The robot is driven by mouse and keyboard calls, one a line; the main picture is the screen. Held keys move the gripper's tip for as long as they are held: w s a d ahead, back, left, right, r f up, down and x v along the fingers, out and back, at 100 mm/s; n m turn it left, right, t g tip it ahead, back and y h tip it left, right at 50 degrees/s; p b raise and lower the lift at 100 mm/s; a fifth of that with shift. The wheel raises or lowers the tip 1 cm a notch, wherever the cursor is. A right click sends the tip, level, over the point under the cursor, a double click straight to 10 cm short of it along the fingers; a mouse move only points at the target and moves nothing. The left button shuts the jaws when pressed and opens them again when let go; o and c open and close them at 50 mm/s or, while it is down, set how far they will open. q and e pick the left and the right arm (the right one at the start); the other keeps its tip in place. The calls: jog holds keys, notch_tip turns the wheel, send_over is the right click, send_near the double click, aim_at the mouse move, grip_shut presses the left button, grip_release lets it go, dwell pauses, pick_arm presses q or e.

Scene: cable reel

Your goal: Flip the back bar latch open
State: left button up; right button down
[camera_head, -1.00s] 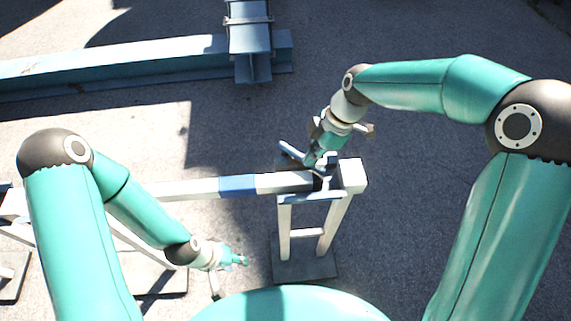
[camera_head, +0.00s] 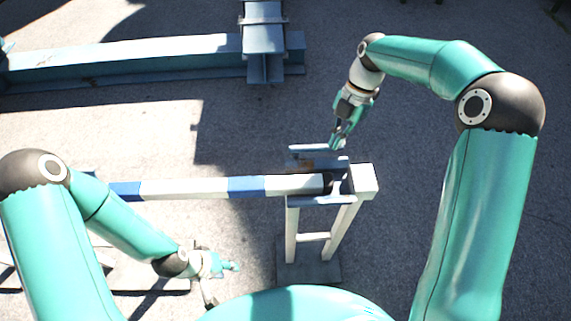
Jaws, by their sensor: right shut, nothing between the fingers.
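A long bar (camera_head: 190,188) with white and blue bands runs sideways, its right end resting in the top of a white stand (camera_head: 363,182). A small grey-blue metal latch piece (camera_head: 307,150) sits at that end, on the bar's far side. I cannot tell whether it is fully open. My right gripper (camera_head: 336,145) is shut and empty, pointing down just above and beyond the latch; whether it touches is unclear. My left gripper (camera_head: 236,267) is low, on the near side of the bar and left of the stand, apart from both. Its fingers are too small to read.
A blue steel beam (camera_head: 150,62) lies across the ground at the back left, with an upright blue post (camera_head: 263,35) at its right end. The stand's foot plate (camera_head: 308,262) is on the asphalt. Open ground surrounds the stand's right side.

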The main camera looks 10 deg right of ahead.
pick_arm(q)
jog(key=shift+a, duration=0.15)
pick_arm(e)
jog(key=shift+w+d+r, duration=0.1)
jog(key=shift+w+d, duration=0.05)
jog(key=shift+w, duration=0.1)
dwell(0.3)
notch_tip(320, 180, up, 10)
jog(key=b, duration=0.1)
send_over(330, 150)
jog(key=s, duration=0.1)
pick_arm(q)
jog(key=shift+s+d+f, duration=0.2)
jog(key=shift+s+f, duration=0.25)
jog(key=shift+f, duration=0.15)
pick_arm(e)
jog(key=shift+d, duration=0.2)
jog(key=shift+s, duration=0.1)
